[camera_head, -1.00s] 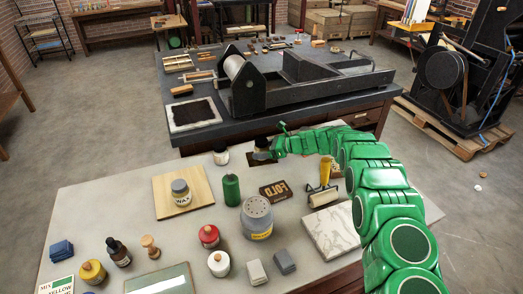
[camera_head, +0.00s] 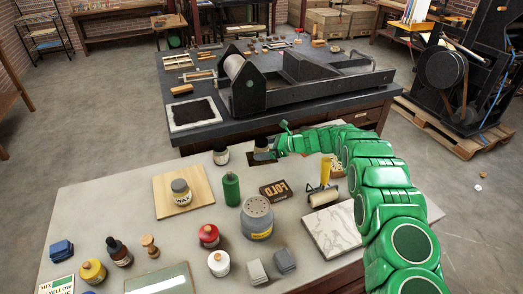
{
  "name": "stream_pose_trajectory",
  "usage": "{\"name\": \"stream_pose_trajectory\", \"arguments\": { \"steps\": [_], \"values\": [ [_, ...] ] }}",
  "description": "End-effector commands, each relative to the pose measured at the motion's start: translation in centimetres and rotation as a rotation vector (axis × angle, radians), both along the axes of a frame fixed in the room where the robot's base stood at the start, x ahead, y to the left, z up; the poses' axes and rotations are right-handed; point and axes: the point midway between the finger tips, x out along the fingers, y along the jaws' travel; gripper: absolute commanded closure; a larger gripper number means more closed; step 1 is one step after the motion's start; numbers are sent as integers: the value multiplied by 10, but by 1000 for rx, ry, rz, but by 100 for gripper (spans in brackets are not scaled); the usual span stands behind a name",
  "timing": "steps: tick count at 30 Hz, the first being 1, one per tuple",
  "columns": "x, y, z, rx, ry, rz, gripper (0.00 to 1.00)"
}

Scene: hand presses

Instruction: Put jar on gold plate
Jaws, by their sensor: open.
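My green gripper (camera_head: 274,147) is at the back edge of the pale table, open. A small jar (camera_head: 262,148) with a grey top stands right at its fingers, over a dark patch; whether they touch it is hidden. A dark plate (camera_head: 275,190) with gold letters lies on the table in front of the gripper. I cannot tell for sure that it is the gold plate. A jar labelled WAX (camera_head: 181,194) stands on a wooden board (camera_head: 166,208) at the left. Another jar (camera_head: 221,157), dark-topped with a pale label, stands at the back edge, left of the gripper.
A green bottle (camera_head: 231,189), a large grey shaker can (camera_head: 257,217), a roller (camera_head: 322,192) and a marble slab (camera_head: 334,232) stand around the dark plate. Red, white and yellow-capped jars are in front. A dark bench (camera_head: 205,150) with a press is behind the table.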

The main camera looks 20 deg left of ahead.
Motion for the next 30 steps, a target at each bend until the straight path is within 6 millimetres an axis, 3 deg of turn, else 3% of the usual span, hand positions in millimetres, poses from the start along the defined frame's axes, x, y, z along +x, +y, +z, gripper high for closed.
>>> {"name": "stream_pose_trajectory", "arguments": {
  "steps": [15, 21, 30],
  "values": [
    [13, -81, 34, 0, 0, 0, 5],
    [16, -97, 41, 0, -1, -2, 5],
    [16, -101, 42, -1, -1, -1, 5]
  ]
}}
